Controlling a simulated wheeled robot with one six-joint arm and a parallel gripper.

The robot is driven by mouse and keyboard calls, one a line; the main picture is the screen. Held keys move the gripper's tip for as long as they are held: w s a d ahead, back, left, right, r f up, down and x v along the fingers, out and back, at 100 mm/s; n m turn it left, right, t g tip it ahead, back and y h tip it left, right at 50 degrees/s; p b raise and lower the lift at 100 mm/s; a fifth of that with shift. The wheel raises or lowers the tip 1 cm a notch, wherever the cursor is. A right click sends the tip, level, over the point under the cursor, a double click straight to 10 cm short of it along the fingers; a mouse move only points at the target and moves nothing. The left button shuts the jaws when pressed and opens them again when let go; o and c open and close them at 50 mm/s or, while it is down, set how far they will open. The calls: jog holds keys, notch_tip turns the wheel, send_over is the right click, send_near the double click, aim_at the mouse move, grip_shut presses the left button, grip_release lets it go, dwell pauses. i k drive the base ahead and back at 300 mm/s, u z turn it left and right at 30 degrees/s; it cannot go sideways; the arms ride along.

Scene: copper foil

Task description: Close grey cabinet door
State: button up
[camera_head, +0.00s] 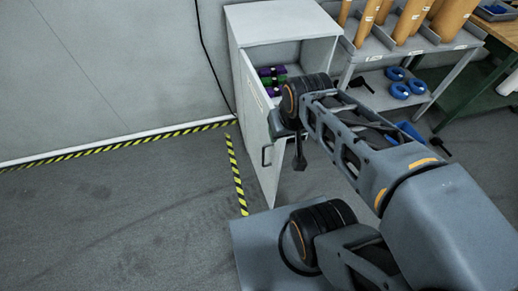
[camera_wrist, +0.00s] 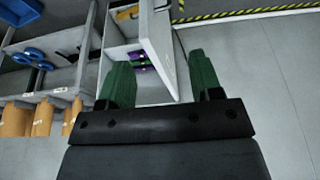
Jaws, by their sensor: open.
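The grey cabinet (camera_head: 285,22) stands against the wall, with its door (camera_head: 262,140) swung well open toward me. A handle (camera_head: 267,155) is on the door's outer face near its free edge. Purple and green items (camera_head: 271,78) are on a shelf inside. My gripper (camera_head: 299,162) is on the open side, just right of the door; its fingers are mostly hidden in the head view. In the wrist view my gripper (camera_wrist: 160,78) has its two green fingers spread and nothing held. The door (camera_wrist: 158,40) and open cabinet show between and beyond them. I cannot tell whether a finger touches the door.
A grey shelf rack (camera_head: 385,75) with brown tubes and blue rolls (camera_head: 399,90) stands close right of the cabinet. Yellow-black floor tape (camera_head: 236,172) runs left of the door. The floor (camera_head: 120,215) on the left is clear. A wooden bench (camera_head: 500,30) is at far right.

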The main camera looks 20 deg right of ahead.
aim_at(267, 156)
jog(key=k, duration=0.5)
jog(key=u, duration=2)
jog(key=i, duration=1.15)
jog(key=z, duration=1.4)
